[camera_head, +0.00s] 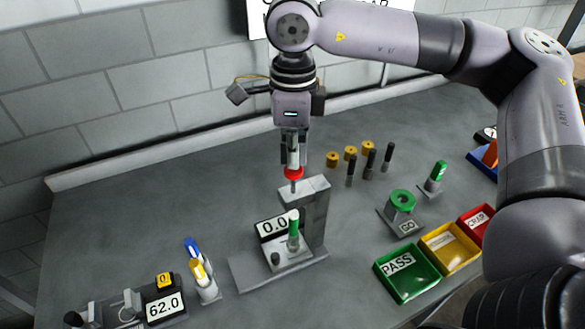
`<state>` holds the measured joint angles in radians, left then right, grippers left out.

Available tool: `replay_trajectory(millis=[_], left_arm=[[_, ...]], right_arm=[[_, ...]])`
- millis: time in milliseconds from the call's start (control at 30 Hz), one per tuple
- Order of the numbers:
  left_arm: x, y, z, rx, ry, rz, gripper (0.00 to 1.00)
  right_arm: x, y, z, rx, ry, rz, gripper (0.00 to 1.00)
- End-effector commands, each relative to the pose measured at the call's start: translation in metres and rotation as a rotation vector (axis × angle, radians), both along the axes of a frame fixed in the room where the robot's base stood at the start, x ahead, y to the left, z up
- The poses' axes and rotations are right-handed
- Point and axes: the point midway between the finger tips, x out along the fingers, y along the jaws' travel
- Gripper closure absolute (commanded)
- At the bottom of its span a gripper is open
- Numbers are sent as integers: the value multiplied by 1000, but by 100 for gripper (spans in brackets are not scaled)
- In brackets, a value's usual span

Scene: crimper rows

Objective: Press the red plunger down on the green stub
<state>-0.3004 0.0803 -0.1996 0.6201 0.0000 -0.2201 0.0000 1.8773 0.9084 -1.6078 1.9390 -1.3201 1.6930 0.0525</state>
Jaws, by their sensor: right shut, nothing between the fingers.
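The red plunger (293,174) is a red cap on a thin dark shaft at the top of a grey press stand (313,212). A green stub (293,238) with a pale top stands upright on the press base, below the plunger's arm. My right gripper (292,164) points straight down with its fingers shut and empty, just over the red cap. I cannot tell whether the fingertips touch it. The shaft's lower end is above the stub, with a gap between them in the picture. My left gripper is not in view.
A display reading 0.0 (273,227) stands beside the stub. To the right are a green PASS tray (421,289), a yellow tray (465,263), a green ring gauge (402,200) and another green piece (438,172). Brass and black pins stand behind. A 62.0 display (165,306) is front left.

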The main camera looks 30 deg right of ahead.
Motion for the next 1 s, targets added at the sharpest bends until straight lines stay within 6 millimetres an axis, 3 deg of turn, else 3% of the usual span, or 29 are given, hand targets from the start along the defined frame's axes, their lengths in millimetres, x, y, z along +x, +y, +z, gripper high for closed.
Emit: replay_trajectory(millis=[1000], left_arm=[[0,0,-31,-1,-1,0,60]], right_arm=[[0,0,-33,0,1,0,100]])
